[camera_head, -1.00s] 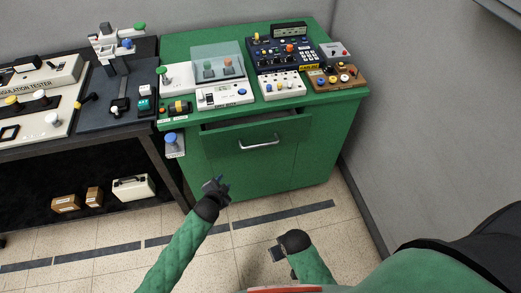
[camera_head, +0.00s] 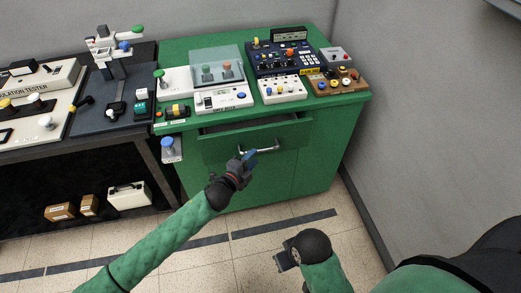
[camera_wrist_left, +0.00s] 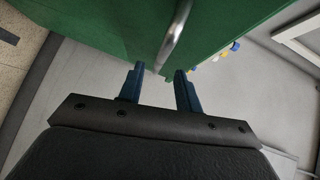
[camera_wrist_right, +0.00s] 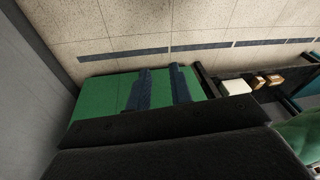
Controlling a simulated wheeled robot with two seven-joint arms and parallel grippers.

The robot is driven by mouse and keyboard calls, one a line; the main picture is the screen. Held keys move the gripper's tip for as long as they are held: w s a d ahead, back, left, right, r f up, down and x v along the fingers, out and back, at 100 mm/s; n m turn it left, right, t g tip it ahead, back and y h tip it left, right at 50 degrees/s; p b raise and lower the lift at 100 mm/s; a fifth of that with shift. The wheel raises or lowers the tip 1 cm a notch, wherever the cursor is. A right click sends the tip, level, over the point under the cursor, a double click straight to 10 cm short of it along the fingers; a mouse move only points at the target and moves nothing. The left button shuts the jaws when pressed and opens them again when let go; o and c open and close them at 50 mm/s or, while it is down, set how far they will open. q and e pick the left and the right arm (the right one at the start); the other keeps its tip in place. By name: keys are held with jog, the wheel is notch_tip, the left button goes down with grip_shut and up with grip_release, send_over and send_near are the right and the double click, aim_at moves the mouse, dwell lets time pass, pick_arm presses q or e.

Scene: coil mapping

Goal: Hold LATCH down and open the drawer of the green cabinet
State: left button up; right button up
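The green cabinet (camera_head: 318,150) stands against the wall. Its drawer (camera_head: 217,149) stands partly open, with a dark gap above its front and a silver bar handle (camera_head: 268,149). A blue knob (camera_head: 168,142) on a pale plate sits at the cabinet's left side; its label is too small to read, and it may be LATCH. My left gripper (camera_head: 249,155) is at the handle's left part. In the left wrist view its fingers (camera_wrist_left: 160,75) are apart, with the handle (camera_wrist_left: 174,40) just ahead of the gap. My right gripper (camera_head: 279,260) is low in front, empty, its fingers (camera_wrist_right: 163,75) apart.
The cabinet top holds several devices, among them a clear-covered box (camera_head: 217,65), a dark blue panel (camera_head: 285,57) and a brown block (camera_head: 338,80). A dark bench (camera_head: 100,130) adjoins on the left. A grey wall (camera_head: 430,130) bounds the right. Floor in front is free.

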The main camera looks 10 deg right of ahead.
aim_at(261, 150)
pick_arm(q)
jog(key=shift+p+x, duration=0.45)
jog(key=shift+x, duration=2.6)
jog(key=shift+c, duration=0.4)
grip_shut()
